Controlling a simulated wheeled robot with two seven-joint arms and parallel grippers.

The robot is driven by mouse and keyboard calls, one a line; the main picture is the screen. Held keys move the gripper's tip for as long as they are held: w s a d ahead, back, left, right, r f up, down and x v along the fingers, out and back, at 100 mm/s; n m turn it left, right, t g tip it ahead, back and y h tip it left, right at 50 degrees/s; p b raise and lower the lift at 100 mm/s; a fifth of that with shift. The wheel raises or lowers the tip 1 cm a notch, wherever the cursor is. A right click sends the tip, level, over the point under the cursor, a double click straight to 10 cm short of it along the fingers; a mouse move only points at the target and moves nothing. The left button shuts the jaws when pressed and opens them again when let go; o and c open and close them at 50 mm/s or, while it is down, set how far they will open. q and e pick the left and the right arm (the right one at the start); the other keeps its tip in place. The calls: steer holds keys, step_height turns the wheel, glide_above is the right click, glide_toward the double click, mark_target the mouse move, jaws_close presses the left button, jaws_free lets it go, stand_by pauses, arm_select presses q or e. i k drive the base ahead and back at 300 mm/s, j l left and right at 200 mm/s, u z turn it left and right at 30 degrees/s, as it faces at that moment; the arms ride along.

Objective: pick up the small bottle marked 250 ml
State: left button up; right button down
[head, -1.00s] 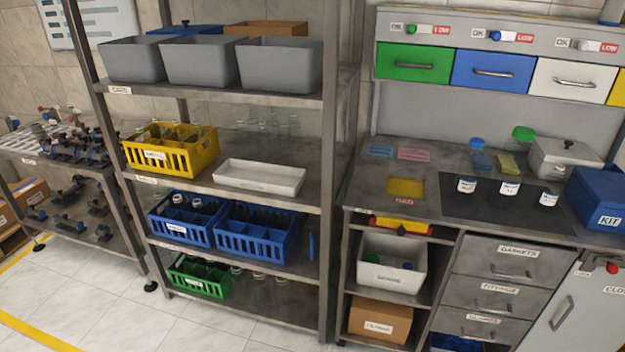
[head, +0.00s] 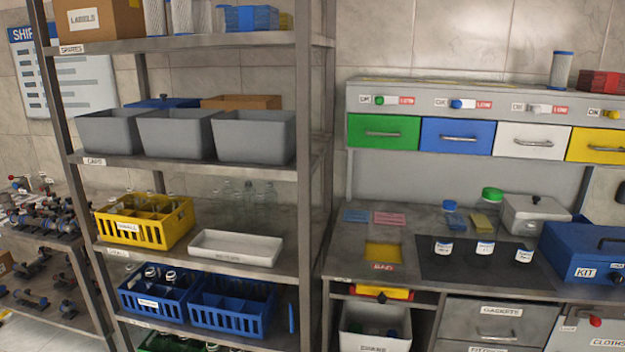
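No bottle with a readable 250 ml mark shows in the head view. A yellow crate (head: 172,236) on the middle shelf has a label that seems to read SMALL, with clear bottles partly hidden inside. Several clear bottles (head: 250,194) stand behind, on the same shelf. A left blue crate (head: 178,314) on the shelf below holds bottles with pale tops. Three small labelled containers, a left one (head: 443,247), a middle one (head: 485,247) and a right one (head: 524,254), stand on the black mat; their print is too small to read. Neither gripper is in view.
A white tray (head: 236,254) lies right of the yellow crate. A right blue crate (head: 222,318) is beside the left one. Shelf posts (head: 305,200) stand in front. A blue KIT box (head: 580,255) and grey lidded box (head: 530,215) occupy the bench's right.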

mark_target(526, 238)
steer(key=z, duration=1.3)
